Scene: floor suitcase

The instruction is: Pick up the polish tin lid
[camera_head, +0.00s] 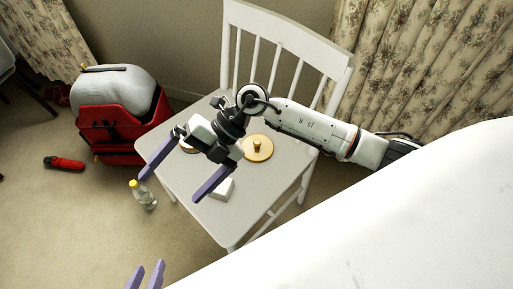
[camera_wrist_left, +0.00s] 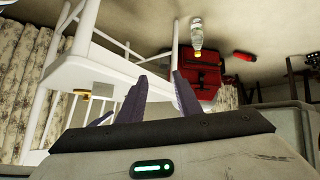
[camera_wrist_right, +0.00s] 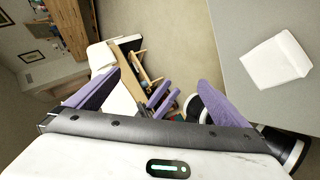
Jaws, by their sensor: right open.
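A gold round disc with a small knob (camera_head: 259,155), which looks like the polish tin lid, lies on the chair seat (camera_head: 245,215). My right gripper (camera_head: 168,190) is open and empty above the left front of the seat, apart from the disc. The disc does not show in the right wrist view. My left gripper (camera_head: 145,272) is partly open and empty, low in the head view, away from the chair.
A white block (camera_head: 227,188) sits on the seat and shows in the right wrist view (camera_wrist_right: 275,62). A yellow-capped bottle (camera_head: 144,196), a red cylinder (camera_head: 64,163) and a red suitcase (camera_head: 120,128) are on the floor to the left. The chair's slatted back stands behind.

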